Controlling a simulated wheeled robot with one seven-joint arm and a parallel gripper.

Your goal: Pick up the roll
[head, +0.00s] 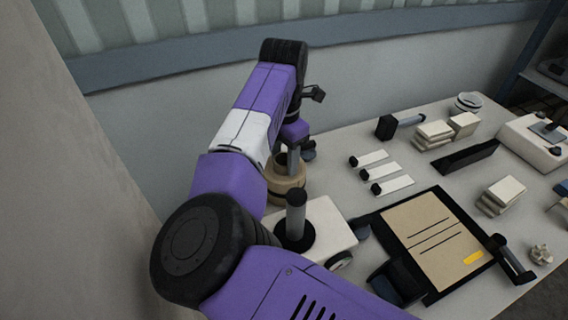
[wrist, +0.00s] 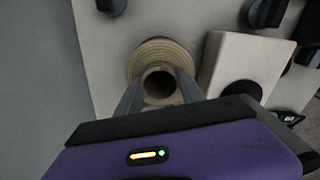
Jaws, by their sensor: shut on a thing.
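The roll (head: 288,187) is a tan kraft paper roll with a hollow core, standing at the table's left side in the head view. In the wrist view the roll (wrist: 146,57) is seen from above, with its dark core opening facing me. My gripper (wrist: 159,84) has its two grey fingers on either side of the roll's raised core, shut on it. In the head view my gripper (head: 292,158) is partly hidden by my arm and reaches down to the roll. Whether the roll touches the table is hard to tell.
A white block with a grey upright post (head: 296,212) stands close beside the roll. A black-framed board with a kraft sheet (head: 428,240) lies to the right. White tags (head: 386,178), stacked blocks (head: 434,132) and a white bowl (head: 467,103) are farther back. A wall runs behind.

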